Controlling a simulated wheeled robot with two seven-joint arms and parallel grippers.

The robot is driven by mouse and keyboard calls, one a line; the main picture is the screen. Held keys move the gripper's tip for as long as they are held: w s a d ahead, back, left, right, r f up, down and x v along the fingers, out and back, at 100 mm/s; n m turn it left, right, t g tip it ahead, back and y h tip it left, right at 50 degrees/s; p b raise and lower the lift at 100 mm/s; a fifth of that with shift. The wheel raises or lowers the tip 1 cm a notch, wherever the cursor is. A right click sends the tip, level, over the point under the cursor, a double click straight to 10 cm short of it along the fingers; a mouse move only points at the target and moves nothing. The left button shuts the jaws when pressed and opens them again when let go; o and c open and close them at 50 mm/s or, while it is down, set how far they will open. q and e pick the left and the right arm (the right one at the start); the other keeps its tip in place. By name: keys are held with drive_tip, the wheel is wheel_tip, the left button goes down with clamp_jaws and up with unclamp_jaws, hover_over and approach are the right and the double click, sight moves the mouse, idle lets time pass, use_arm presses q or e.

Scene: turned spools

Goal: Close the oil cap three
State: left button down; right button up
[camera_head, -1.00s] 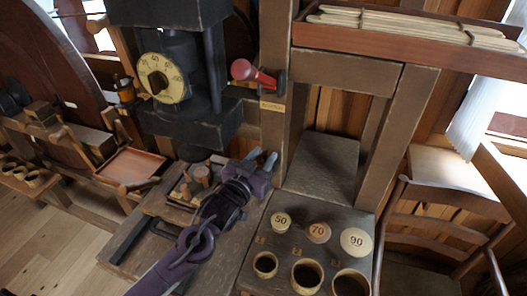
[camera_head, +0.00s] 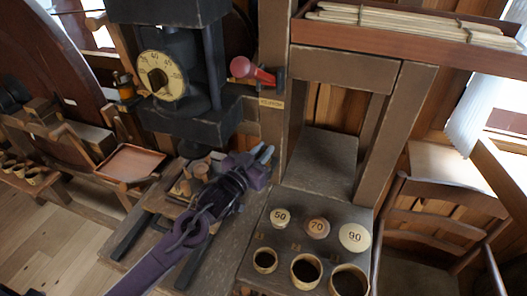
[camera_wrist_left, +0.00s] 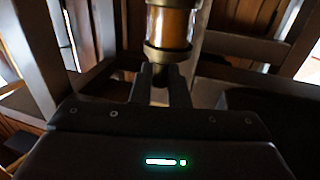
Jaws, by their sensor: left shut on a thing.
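My left gripper (camera_head: 265,155) is at the middle of the head view, over the bench top beside the wooden post. Its fingertips are close together; the head view does not show clearly what is between them. In the left wrist view the two fingers (camera_wrist_left: 160,88) are shut on the narrow lower end of an upright oil cup (camera_wrist_left: 171,28), an amber cylinder with brass bands. A similar small amber and brass oiler (camera_head: 125,90) stands at the left in the head view. I cannot tell which cap is number three. My right gripper is out of view.
Lids marked 50, 70 and 90 (camera_head: 355,237) lie behind open pots (camera_head: 306,271). A chair (camera_head: 440,215) stands at right.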

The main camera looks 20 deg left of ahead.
use_arm(q)
drive_tip(key=shift+a+m+h, duration=0.15)
drive_tip(key=shift+m+h, duration=0.15)
drive_tip(key=shift+h, duration=0.2)
drive_tip(key=c, duration=1.5)
unclamp_jaws()
